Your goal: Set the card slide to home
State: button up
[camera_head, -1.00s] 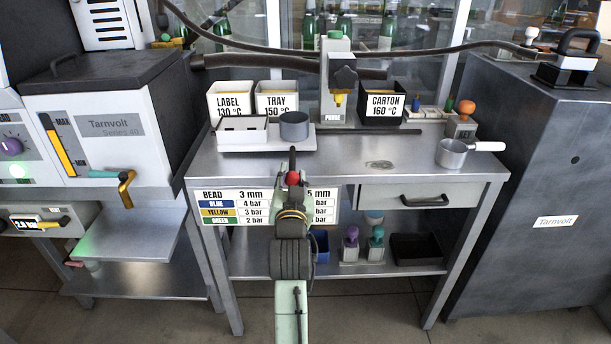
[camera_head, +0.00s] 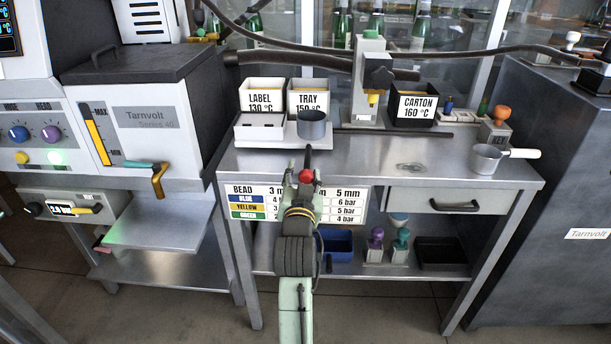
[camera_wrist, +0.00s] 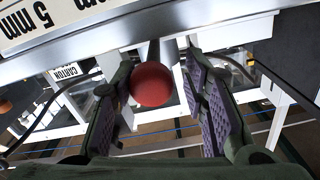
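The card slide looks to be the white carriage plate (camera_head: 240,142) on the bench, bearing a white open box (camera_head: 259,120) and a grey cup (camera_head: 311,117). A black rod (camera_head: 308,158) runs from its front to a red ball knob (camera_head: 306,176) before the bench edge. My gripper (camera_head: 304,182) straddles this knob. In the wrist view my gripper (camera_wrist: 165,90) is open, with the red knob (camera_wrist: 152,85) between its fingers. The knob lies close against the left finger there, with a gap at the right one. Whether they touch cannot be told.
LABEL (camera_head: 264,94) and TRAY (camera_head: 307,95) bins stand behind the slide. A press (camera_head: 368,100), a CARTON bin (camera_head: 413,104) and a saucepan (camera_head: 487,160) stand to the right. The bead chart (camera_head: 255,202) hangs below the bench front, partly hidden by my arm.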

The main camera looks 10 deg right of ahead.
jog(key=shift+o, duration=0.9)
jog(key=shift+s, duration=0.15)
jog(key=v, duration=0.7)
jog(key=shift+s, duration=0.15)
